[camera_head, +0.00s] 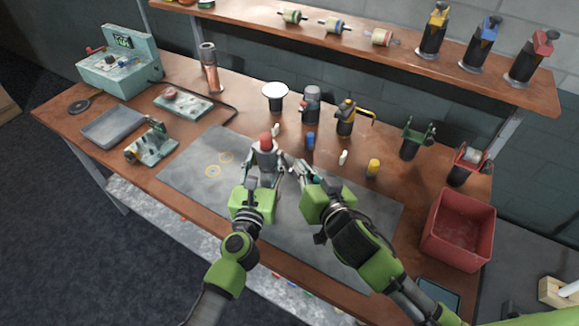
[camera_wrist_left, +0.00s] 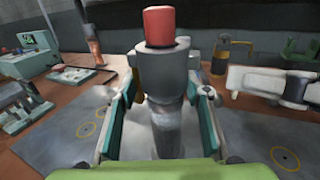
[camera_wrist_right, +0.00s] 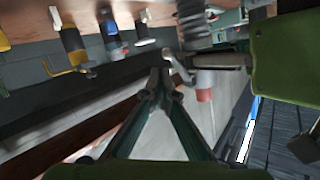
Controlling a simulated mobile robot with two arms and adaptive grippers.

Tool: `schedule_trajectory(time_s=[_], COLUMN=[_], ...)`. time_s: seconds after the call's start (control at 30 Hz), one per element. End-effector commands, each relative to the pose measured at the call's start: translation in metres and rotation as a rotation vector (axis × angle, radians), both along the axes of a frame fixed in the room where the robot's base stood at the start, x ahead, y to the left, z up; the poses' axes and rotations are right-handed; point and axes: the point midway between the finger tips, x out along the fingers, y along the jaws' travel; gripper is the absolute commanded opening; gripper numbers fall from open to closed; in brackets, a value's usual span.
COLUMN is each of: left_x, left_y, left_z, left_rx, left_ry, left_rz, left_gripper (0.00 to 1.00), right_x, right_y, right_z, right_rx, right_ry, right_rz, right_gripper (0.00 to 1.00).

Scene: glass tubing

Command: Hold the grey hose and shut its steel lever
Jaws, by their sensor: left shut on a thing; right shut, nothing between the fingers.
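The grey hose (camera_head: 266,161) stands upright over the grey mat, with a red end (camera_head: 266,143) on top. My left gripper (camera_head: 262,178) is shut around its body. In the left wrist view the hose (camera_wrist_left: 165,78) sits between both fingers (camera_wrist_left: 163,105). My right gripper (camera_head: 290,163) is shut and empty just right of the hose. In the right wrist view its closed tips (camera_wrist_right: 158,85) are close beside a small bent steel piece, seemingly the lever (camera_wrist_right: 178,68), on the hose (camera_wrist_right: 193,25). I cannot tell whether they touch.
The grey mat (camera_head: 350,215) is mostly clear. Behind it stand a white-topped holder (camera_head: 275,92), a yellow-handled tool (camera_head: 347,117) and small blue (camera_head: 310,141) and yellow (camera_head: 373,168) pieces. A red bin (camera_head: 457,232) is at right, a grey tray (camera_head: 113,126) at left.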

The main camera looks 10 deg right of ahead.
Motion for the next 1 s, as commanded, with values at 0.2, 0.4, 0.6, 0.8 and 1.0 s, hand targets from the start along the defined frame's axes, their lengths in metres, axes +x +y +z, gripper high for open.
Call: schedule_trajectory(time_s=[0.2, 0.4, 0.6, 0.8, 1.0], left_x=[0.0, 0.0, 0.0, 0.0, 0.0], left_y=[0.0003, 0.0003, 0.0003, 0.0003, 0.0003], left_z=[-0.0004, -0.0004, -0.0004, -0.0004, -0.0004], left_rx=[0.001, 0.001, 0.001, 0.002, 0.001], left_ry=[0.001, 0.001, 0.001, 0.0, 0.001], left_rz=[0.0, 0.0, 0.0, 0.001, 0.001], left_gripper=[0.11, 0.11, 0.11, 0.11, 0.11], right_x=[0.0, 0.0011, 0.0033, 0.0034, 0.0039], right_y=[-0.0001, 0.0023, 0.0068, 0.0066, 0.0076], right_z=[-0.0001, -0.0019, -0.0043, -0.0042, -0.0048], right_rx=[0.0, 0.0, 0.001, 0.0, 0.0], right_ry=[0.0, 0.001, 0.0, 0.0, 0.0], right_rz=[0.0, -0.001, 0.0, 0.0, 0.0], right_gripper=[0.0, 0.0, 0.0, 0.0, 0.0])
